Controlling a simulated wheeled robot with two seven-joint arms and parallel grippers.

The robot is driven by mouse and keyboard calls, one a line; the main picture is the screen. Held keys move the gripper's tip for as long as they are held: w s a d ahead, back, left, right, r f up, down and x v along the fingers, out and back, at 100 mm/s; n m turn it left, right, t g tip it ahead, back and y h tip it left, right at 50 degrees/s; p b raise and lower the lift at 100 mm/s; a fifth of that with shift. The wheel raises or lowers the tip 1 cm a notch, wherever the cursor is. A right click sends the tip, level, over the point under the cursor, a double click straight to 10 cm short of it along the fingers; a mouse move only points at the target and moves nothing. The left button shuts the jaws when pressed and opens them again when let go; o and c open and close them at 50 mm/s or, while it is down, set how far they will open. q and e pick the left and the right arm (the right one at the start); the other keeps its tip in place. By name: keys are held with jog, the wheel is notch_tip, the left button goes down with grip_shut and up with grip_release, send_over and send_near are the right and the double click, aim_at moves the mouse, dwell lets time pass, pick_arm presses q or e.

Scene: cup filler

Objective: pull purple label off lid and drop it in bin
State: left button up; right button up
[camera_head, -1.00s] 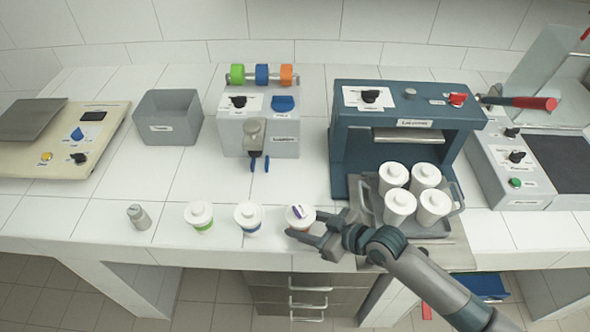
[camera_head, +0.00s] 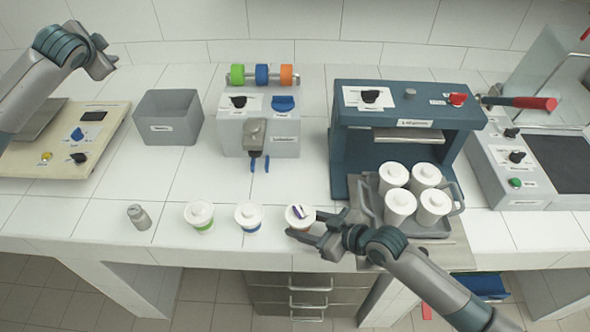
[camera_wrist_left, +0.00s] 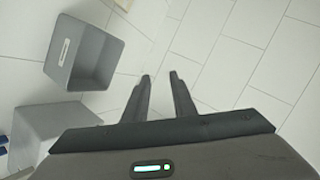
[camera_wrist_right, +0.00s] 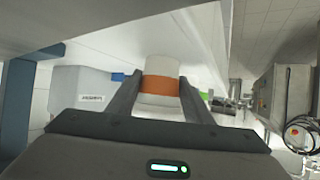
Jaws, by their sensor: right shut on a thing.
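The cup (camera_head: 294,226) at the right end of the front row has a white lid with a small purple label (camera_head: 298,212) on top. My right gripper (camera_head: 303,233) is shut around this cup, which stands upright near the counter's front edge. In the right wrist view the cup's orange band (camera_wrist_right: 161,86) shows between the fingers; its lid top is hidden there. The bin, a grey open box (camera_head: 178,138), stands at the back left. It also shows in the left wrist view (camera_wrist_left: 62,62). My left gripper (camera_head: 108,68) is raised, empty and partly open, above and left of the bin.
Cups with green (camera_head: 200,221) and blue (camera_head: 248,218) bands and a small grey bottle (camera_head: 139,217) stand left of the held cup. A grey machine (camera_head: 270,140) with coloured rolls stands behind. A tray (camera_head: 430,233) of white cups lies to the right.

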pick_arm(q)
jog(key=d+f+m+g+h, duration=0.1)
jog(key=d+m+g+h, duration=0.2)
jog(key=d, duration=1.4)
jog(key=m+g, duration=0.9)
jog(key=m, duration=0.9)
send_over(295, 209)
notch_tip(295, 209, down, 12)
jog(key=shift+r, duration=0.2)
jog(key=shift+f, duration=0.1)
jog(key=shift+f, duration=5.95)
grip_shut()
